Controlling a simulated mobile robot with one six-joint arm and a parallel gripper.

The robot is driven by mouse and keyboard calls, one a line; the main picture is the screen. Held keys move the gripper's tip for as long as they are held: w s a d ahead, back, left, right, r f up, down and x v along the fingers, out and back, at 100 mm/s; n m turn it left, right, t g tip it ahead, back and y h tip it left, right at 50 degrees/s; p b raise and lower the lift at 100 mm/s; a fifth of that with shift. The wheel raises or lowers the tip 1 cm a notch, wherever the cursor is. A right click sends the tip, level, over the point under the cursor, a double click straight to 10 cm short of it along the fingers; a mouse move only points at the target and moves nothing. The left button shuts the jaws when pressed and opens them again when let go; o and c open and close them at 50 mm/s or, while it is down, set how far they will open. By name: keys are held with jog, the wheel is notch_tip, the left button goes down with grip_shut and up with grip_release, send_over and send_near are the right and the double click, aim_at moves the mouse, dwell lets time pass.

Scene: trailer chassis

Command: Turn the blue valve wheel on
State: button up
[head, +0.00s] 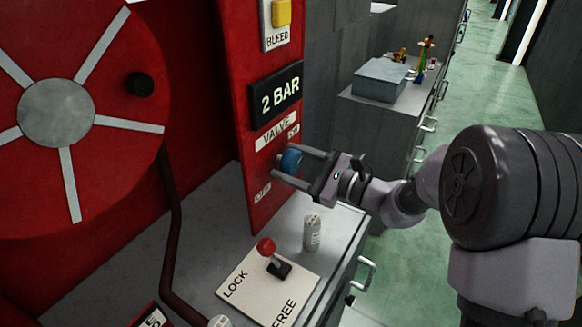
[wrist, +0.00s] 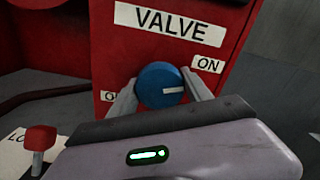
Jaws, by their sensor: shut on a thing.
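The blue valve wheel (head: 291,160) is mounted on the red panel below the "VALVE" label in the head view. In the wrist view the blue valve wheel (wrist: 161,85) shows a white mark pointing right, roughly level. The "ON" label (wrist: 208,65) is to its upper right; another label (wrist: 108,96) at its left is partly hidden by a finger. My gripper (head: 290,163) reaches the wheel from the right, with one finger on either side. In the wrist view my gripper (wrist: 164,95) is shut on the wheel.
A red-knobbed lever (head: 267,247) on a LOCK/FREE plate and a small grey can (head: 312,233) stand on the surface below. A large red reel (head: 60,110) fills the left. A grey box (head: 380,80) sits on the cabinet behind. Green floor is open at right.

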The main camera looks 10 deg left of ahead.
dwell(0.4)
jog(key=o, duration=1.4)
jog(key=shift+c, duration=0.2)
jog(key=p+v, duration=0.3)
jog(key=v, duration=1.4)
jog(key=shift+s+d, duration=0.15)
jog(key=shift+d, duration=0.05)
